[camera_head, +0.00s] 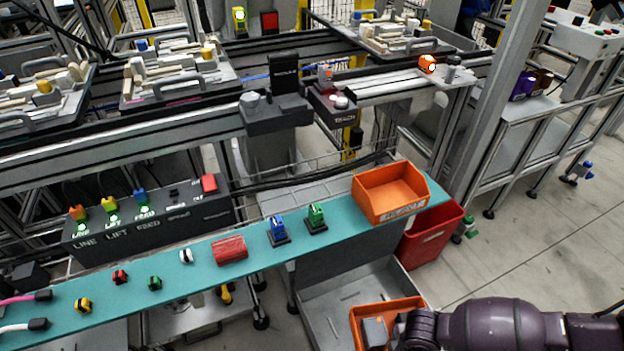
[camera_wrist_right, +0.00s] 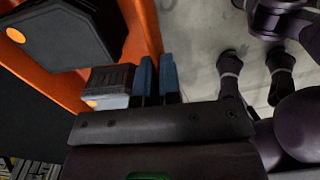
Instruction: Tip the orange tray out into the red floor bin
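An orange tray (camera_head: 358,328) with grey blocks in it shows at the bottom of the head view, partly hidden by my right arm. In the right wrist view, the orange tray (camera_wrist_right: 146,28) holds dark parts (camera_wrist_right: 72,38) with orange dots and a smaller grey-black block (camera_wrist_right: 108,85). My right gripper (camera_wrist_right: 157,78) has its blue fingers close together on the tray's side wall. The tray looks about level; I cannot tell whether it is lifted. The red floor bin (camera_head: 440,238) stands on the floor beyond the bench's right end. My left gripper is not in view.
Clear floor (camera_head: 520,250) extends at right.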

